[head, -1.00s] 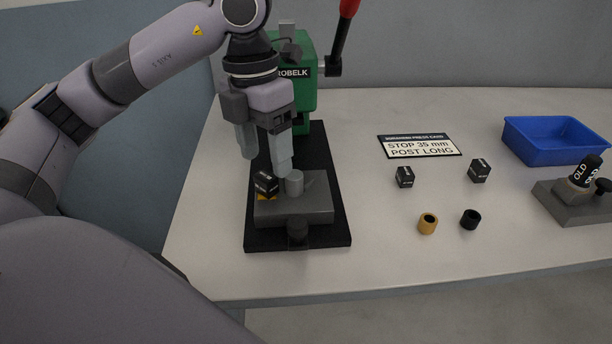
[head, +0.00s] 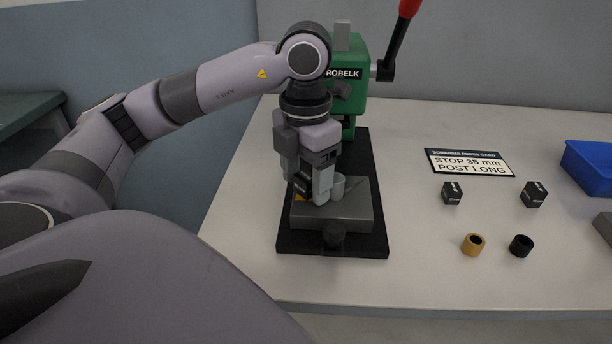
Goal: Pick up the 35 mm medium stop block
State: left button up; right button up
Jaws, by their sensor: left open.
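A small black block (head: 303,185) sits on the grey plate (head: 355,214) of the green press, beside a short grey post (head: 338,186). My left gripper (head: 307,188) points down over it, open, with one finger on either side of the block. The fingers partly hide the block, and I cannot tell whether they touch it. Two more black blocks stand on the table, one nearer (head: 452,193) and one further right (head: 534,194). Their labels are too small to read, so I cannot tell which is the 35 mm one. My right gripper is out of view.
The press (head: 350,95) with its red-knobbed lever (head: 398,40) stands behind my gripper. A card (head: 469,162) reads "STOP 35 mm POST LONG". A brass ring (head: 473,244), a black ring (head: 521,246) and a blue tray (head: 590,165) are on the right. The table's front is clear.

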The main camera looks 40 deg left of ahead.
pick_arm(q)
grip_shut()
jog(key=shift+r, duration=0.1)
